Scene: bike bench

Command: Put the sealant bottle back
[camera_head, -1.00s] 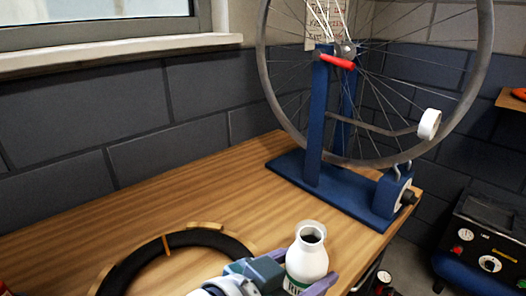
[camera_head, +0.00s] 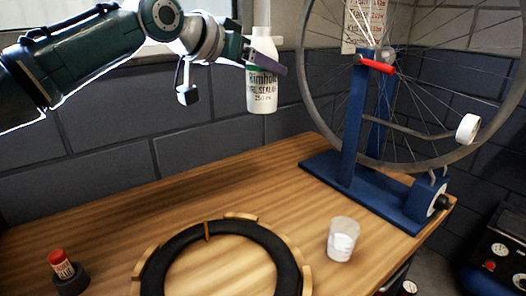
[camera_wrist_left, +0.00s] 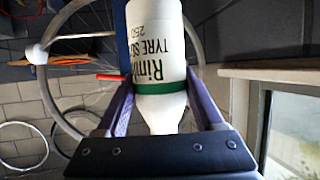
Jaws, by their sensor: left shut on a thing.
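The sealant bottle (camera_head: 262,88) is white with a green band and dark lettering. It hangs upright in the air, well above the bench and in front of the wall near the window. My left gripper (camera_head: 262,66) is shut on its upper part. In the left wrist view the bottle (camera_wrist_left: 160,45) sits between the two purple fingers (camera_wrist_left: 160,100), its narrow neck towards the palm. Its cap or opening is hard to make out. My right gripper is not in view.
A clear cup (camera_head: 343,240) with white contents stands on the wooden bench (camera_head: 300,165). A black tyre (camera_head: 165,250) lies on wooden blocks in front. A small red-topped container (camera_head: 62,264) sits in a dark holder at left. The blue wheel stand (camera_head: 352,135) stands at right.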

